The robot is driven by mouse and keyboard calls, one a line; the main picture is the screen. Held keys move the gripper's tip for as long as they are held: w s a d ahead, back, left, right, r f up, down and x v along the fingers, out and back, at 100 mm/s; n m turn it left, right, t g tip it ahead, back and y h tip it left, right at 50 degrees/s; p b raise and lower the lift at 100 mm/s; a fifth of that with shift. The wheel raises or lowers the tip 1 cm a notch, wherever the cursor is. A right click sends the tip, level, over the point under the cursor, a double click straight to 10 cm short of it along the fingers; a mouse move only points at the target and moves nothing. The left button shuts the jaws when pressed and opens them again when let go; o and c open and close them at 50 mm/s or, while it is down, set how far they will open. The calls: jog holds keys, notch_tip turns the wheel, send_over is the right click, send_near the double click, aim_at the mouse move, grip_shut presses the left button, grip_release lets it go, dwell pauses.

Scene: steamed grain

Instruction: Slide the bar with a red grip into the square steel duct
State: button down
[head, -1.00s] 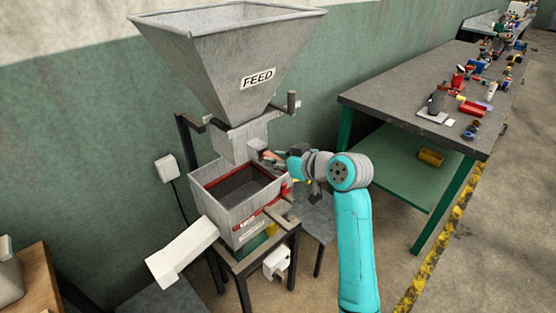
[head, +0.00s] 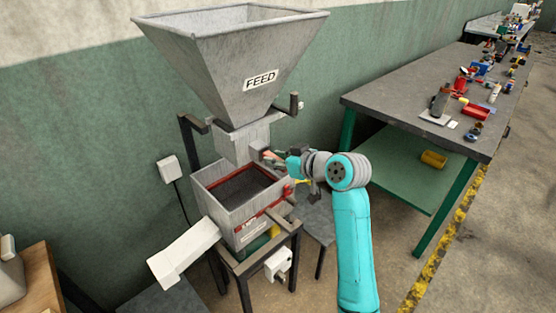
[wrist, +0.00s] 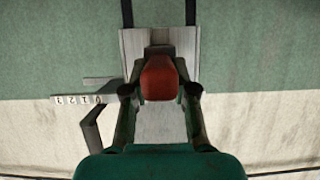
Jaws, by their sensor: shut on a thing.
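The red grip (wrist: 160,80) of the bar sits between the two fingers of my gripper (wrist: 160,91) in the wrist view. My gripper is shut on it. The square steel duct (wrist: 162,124) is a pale grey metal box behind the grip. In the head view the duct (head: 236,145) hangs under the hopper, and my gripper (head: 277,157) is close at its right side. The bar's far end is hidden behind the grip, so I cannot tell how deep it sits in the duct.
The grey FEED hopper (head: 235,60) stands above the duct. Below is a red-edged sieve box (head: 222,205) with a white chute (head: 183,252). A numbered scale (wrist: 78,99) and a bent dark bracket (wrist: 92,130) lie left of the duct. A cluttered workbench (head: 395,100) stands at right.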

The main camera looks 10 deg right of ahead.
jog(key=shift+w+a, duration=0.1)
jog(key=shift+w, duration=0.05)
jog(key=c, duration=0.8)
grip_release()
jog(key=shift+c, duration=0.2)
jog(key=v, duration=1.2)
jog(key=s+d+f+m+t+h, duration=0.1)
jog(key=s+f+m+h, duration=0.25)
jog(key=s+f, duration=0.75)
jog(key=s+d+f+m+t+h, duration=0.15)
jog(key=s+f+m, duration=0.25)
jog(key=s+f, duration=0.7)
jog(key=s+d+f+h, duration=0.1)
jog(key=s+f+h, duration=0.35)
jog(key=s, duration=0.75)
jog(key=s+r, duration=0.2)
jog(key=s, duration=0.5)
jog(key=s+r+t+y, duration=0.1)
jog(key=s+r, duration=0.1)
jog(key=s, duration=0.6)
jog(key=shift+s+d+r, duration=0.2)
jog(key=shift+d+r, duration=0.1)
jog(key=shift+r, duration=0.1)
